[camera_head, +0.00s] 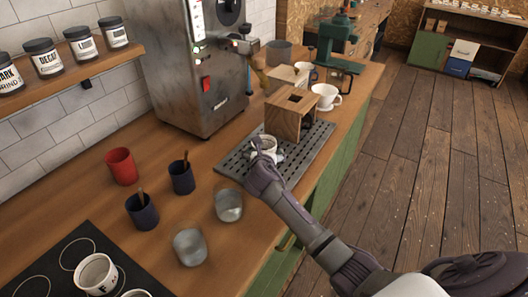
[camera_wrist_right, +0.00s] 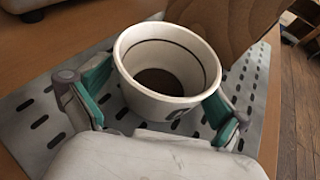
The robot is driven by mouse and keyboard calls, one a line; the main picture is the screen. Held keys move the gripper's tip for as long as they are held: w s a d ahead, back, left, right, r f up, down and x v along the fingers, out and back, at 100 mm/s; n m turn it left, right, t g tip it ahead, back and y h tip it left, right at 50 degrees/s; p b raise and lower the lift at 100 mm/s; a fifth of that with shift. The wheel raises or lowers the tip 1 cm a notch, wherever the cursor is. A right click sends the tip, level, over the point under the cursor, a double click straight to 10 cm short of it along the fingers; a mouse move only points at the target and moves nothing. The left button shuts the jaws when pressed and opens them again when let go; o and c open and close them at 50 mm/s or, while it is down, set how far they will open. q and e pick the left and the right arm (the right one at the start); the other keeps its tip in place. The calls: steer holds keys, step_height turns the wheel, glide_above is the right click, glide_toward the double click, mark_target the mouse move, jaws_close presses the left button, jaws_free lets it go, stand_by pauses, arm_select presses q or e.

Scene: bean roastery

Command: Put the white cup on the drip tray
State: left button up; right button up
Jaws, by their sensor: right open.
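The white cup (camera_head: 266,142) appears to stand upright on the grey slotted drip tray (camera_head: 235,166), in front of a wooden box. In the wrist view the cup (camera_wrist_right: 168,70) has a dark ring inside and a brown bottom; its base is hidden by my gripper, so contact with the tray (camera_wrist_right: 35,125) is not seen directly. My right gripper (camera_head: 263,156) is at the cup's near side. Its green-padded fingers (camera_wrist_right: 155,105) are open, one on each side of the cup. My left gripper is not in view.
The wooden box (camera_head: 290,117) stands on the tray close behind the cup. The steel coffee machine (camera_head: 192,65) is behind left. Two glasses (camera_head: 229,204) (camera_head: 190,245), dark cups (camera_head: 181,178) and a red cup (camera_head: 121,166) stand left. Another white cup (camera_head: 96,274) is on a black mat.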

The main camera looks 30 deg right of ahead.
steer(key=shift+r, duration=0.1)
steer(key=shift+s+a+r, duration=0.15)
steer(key=shift+s, duration=0.05)
steer(key=v, duration=1.1)
steer(key=shift+s+r, duration=0.1)
steer(key=shift+s, duration=0.1)
